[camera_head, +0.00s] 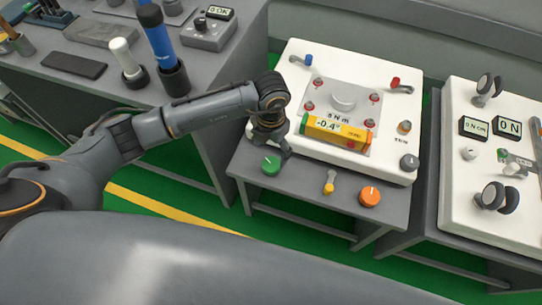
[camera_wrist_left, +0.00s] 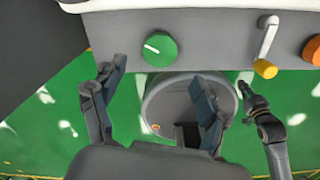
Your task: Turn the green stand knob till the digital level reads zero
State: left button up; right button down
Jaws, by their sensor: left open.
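The green knob (camera_head: 271,165) is on the front of the grey stand, at its left. In the left wrist view the green knob (camera_wrist_left: 160,50) shows a white pointer mark, slanting down to the right. My left gripper (camera_head: 272,142) is just above and behind the knob in the head view. In the left wrist view my left gripper (camera_wrist_left: 158,76) is open, its two fingers apart below the knob, with nothing between them. The yellow-orange digital level (camera_head: 342,131) lies on the plate on the white panel and reads -0.4°.
A small yellow-tipped lever (camera_head: 329,184) and an orange knob (camera_head: 369,196) are right of the green knob on the same stand. A bench (camera_head: 105,85) with tools stands at the left. Another white panel (camera_head: 465,205) with small displays stands at the right.

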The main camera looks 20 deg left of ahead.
pick_arm(q)
jog(key=shift+r, duration=2.2)
